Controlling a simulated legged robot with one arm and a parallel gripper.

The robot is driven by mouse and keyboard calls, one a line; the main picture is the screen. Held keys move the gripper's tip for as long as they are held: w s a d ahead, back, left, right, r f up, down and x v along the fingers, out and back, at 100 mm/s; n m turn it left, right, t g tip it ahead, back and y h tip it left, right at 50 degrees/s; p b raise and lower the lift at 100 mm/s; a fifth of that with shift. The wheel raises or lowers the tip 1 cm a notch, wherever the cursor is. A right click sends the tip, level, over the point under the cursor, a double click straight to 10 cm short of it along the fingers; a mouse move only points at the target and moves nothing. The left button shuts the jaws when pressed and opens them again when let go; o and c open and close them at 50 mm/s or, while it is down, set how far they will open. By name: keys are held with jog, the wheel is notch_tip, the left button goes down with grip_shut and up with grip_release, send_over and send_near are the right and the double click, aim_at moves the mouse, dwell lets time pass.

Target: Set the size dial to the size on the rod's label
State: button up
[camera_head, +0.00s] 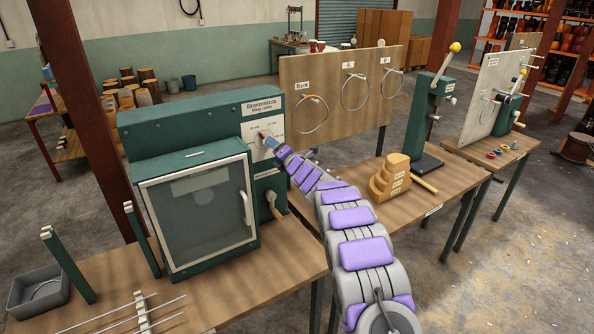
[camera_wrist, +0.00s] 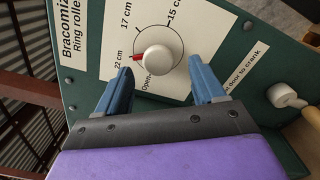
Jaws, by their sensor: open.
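The size dial (camera_wrist: 160,57) is a round white knob with a red pointer on the ring roller's panel. In the wrist view its pointer lies leftward, toward the "22 cm" mark; "17 cm", "15 cm" and "Open" also surround it. My gripper (camera_wrist: 160,67) is open, its blue fingers on either side of the dial's lower part; I cannot tell whether they touch it. In the head view my gripper (camera_head: 268,140) is at the panel and largely hides the dial. Thin metal rods (camera_head: 110,315) lie at the table's front left; no readable label shows on them.
The green ring roller (camera_head: 190,135) has a clear door (camera_head: 200,212) with a white handle, apparently shut, and a crank (camera_head: 273,205) below the panel. A board with hanging rings (camera_head: 345,90) stands behind. A stepped wooden block (camera_head: 390,178) stands right of my arm.

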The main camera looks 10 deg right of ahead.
jog(key=v, duration=1.4)
jog(key=shift+d, duration=0.2)
